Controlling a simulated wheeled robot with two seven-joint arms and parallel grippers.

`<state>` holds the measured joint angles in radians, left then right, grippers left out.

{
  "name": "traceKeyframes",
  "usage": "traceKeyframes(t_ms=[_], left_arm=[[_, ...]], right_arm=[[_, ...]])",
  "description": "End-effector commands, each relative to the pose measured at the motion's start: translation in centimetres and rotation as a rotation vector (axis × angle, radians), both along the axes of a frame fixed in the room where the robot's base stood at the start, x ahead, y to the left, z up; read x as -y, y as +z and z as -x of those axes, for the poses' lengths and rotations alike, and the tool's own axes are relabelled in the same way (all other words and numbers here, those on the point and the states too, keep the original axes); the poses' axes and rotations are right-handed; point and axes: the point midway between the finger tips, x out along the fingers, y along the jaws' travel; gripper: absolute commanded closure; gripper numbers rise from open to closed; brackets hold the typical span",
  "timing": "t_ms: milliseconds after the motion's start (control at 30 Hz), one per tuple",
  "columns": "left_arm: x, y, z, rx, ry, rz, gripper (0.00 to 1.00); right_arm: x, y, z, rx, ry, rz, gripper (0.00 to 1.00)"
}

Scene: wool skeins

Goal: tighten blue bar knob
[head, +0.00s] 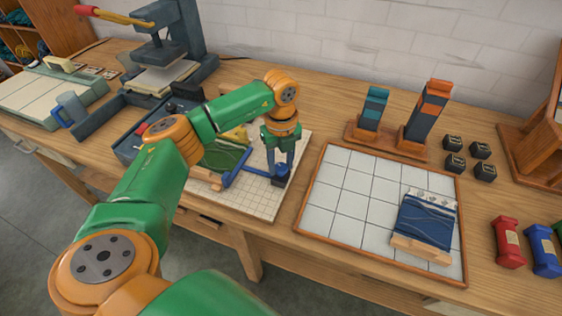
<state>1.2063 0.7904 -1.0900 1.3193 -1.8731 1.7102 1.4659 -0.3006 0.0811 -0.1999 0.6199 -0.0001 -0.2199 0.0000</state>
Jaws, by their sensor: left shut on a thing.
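A blue bar (252,170) lies over the front of the gridded white board, beside a green sheet (218,157) with a wooden strip at its front. A dark blue knob (281,181) stands at the bar's right end. My left gripper (279,169) points down at this end, its fingers shut on the knob. The fingers hide part of the knob, so I cannot tell how tight it sits. My left arm covers part of the board's left side. My right gripper is not in view.
A tiled tray (330,200) with a blue skein piece (425,222) lies to the right. Behind it stands a wooden rack (388,140) with two upright skeins. Small black boxes (455,163) and red and blue spools (508,241) are further right. A press (170,45) stands back left.

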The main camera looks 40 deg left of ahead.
Motion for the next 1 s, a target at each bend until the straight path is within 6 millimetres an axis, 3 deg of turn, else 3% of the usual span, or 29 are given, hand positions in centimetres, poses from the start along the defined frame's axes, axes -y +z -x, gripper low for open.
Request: traceKeyframes(t_ms=[367,1000], left_arm=[[0.00,-0.02,-0.02,0.001,-0.137,0.001,1.00],[0.00,-0.01,-0.04,0.001,-0.731,0.000,1.00]], right_arm=[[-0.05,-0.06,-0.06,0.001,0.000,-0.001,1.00],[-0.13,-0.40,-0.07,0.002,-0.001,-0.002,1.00]])
